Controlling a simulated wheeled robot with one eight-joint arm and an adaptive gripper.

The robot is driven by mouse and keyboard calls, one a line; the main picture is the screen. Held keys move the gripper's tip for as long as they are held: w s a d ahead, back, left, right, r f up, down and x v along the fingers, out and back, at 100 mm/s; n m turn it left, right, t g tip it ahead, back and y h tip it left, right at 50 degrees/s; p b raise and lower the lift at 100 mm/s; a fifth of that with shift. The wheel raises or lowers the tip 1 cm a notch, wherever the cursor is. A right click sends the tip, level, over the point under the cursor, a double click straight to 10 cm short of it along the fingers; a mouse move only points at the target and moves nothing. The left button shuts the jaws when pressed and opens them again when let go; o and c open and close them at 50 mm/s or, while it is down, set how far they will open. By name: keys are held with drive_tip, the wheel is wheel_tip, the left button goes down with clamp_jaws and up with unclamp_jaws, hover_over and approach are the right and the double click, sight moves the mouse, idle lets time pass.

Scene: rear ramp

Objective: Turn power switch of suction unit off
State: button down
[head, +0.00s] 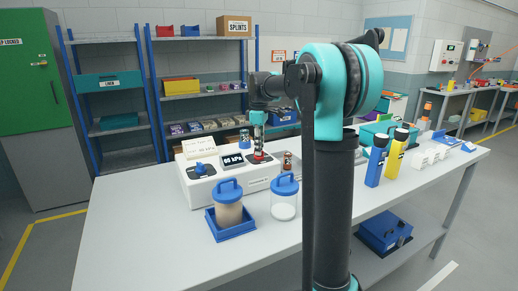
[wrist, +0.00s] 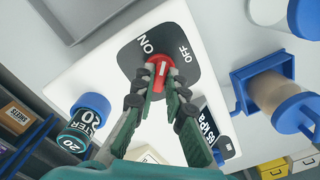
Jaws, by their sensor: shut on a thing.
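The suction unit (head: 205,190) is a white box on the table, with a blue knob (head: 202,169) and a dark display reading 65 kPa (head: 232,160). Its red power switch (wrist: 159,72) sits on a dark plate (wrist: 168,46) marked ON and OFF in the wrist view. A pale line shows on the switch, but the fingers cover part of it, so its exact setting is hard to tell. My gripper (wrist: 160,92) is shut on the red switch from above. In the head view my gripper (head: 258,145) stands over the unit's right part.
Two blue-lidded jars (head: 229,205) (head: 284,197) stand in front of the unit, the left one in a blue tray (head: 233,233). A blue-capped bottle (wrist: 88,112) is close beside the unit. Blue and yellow torches (head: 376,160) stand to the right. The table's front left is clear.

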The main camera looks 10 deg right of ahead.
drive_tip(key=m, duration=0.4)
drive_tip(key=shift+m, duration=0.3)
drive_tip(key=m, duration=0.4)
drive_tip(key=shift+m, duration=0.4)
drive_tip(key=c, duration=1.6)
unclamp_jaws()
drive_tip(key=shift+o, duration=0.2)
drive_tip(key=shift+r, duration=0.1)
wheel_tip(320, 180, up, 12)
